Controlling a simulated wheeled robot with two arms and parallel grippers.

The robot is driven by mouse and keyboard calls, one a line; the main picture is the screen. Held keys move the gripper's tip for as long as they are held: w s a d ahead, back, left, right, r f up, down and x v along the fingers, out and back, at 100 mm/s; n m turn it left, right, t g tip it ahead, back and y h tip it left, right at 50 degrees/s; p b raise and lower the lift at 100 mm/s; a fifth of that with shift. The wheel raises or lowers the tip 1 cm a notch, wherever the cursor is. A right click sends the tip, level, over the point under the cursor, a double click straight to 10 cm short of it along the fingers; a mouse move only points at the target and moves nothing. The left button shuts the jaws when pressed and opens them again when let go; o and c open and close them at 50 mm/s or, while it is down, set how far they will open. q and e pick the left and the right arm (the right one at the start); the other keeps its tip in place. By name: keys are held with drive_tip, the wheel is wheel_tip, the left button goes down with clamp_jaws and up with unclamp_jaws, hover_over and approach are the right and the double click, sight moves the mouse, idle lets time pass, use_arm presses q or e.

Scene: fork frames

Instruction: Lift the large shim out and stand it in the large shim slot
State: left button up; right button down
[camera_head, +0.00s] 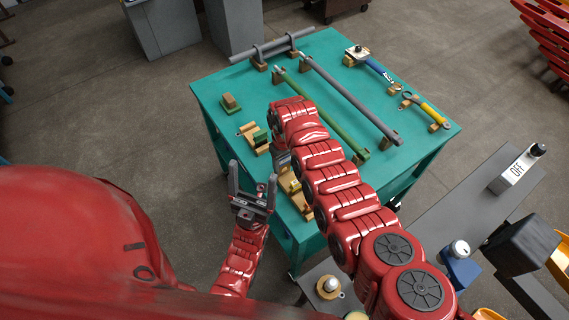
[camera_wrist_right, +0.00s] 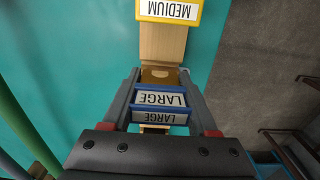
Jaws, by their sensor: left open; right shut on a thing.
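In the right wrist view the large shim (camera_wrist_right: 160,98), blue with a white LARGE label, sits between the fingers of my right gripper (camera_wrist_right: 158,78), which is shut on it. A second, darker LARGE label (camera_wrist_right: 157,116) shows just below it; I cannot tell whether it is on the same piece. A wooden block (camera_wrist_right: 163,45) with a yellow MEDIUM piece (camera_wrist_right: 170,9) lies beyond the fingertips. In the head view my right gripper (camera_head: 282,160) is mostly hidden by its arm over the teal table's near edge. My left gripper (camera_head: 253,180) is open and empty, left of the table edge.
The teal table (camera_head: 235,85) holds a long grey bar (camera_head: 350,100), a green bar (camera_head: 325,118), wooden blocks (camera_head: 254,134), a blue-handled tool (camera_head: 378,69) and a yellow-handled tool (camera_head: 430,110). A grey stand with an OFF box (camera_head: 515,170) is at right.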

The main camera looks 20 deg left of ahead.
drive_tip(key=shift+f+b, duration=1.25)
drive_tip(key=shift+f, duration=0.1)
drive_tip(key=shift+r, duration=0.15)
drive_tip(key=shift+r+p, duration=1.05)
drive_tip(key=shift+r, duration=0.15)
drive_tip(key=shift+f+b, duration=1.25)
drive_tip(key=shift+f, duration=0.1)
drive_tip(key=shift+r, duration=0.15)
drive_tip(key=shift+r+p, duration=1.05)
drive_tip(key=shift+r, duration=0.1)
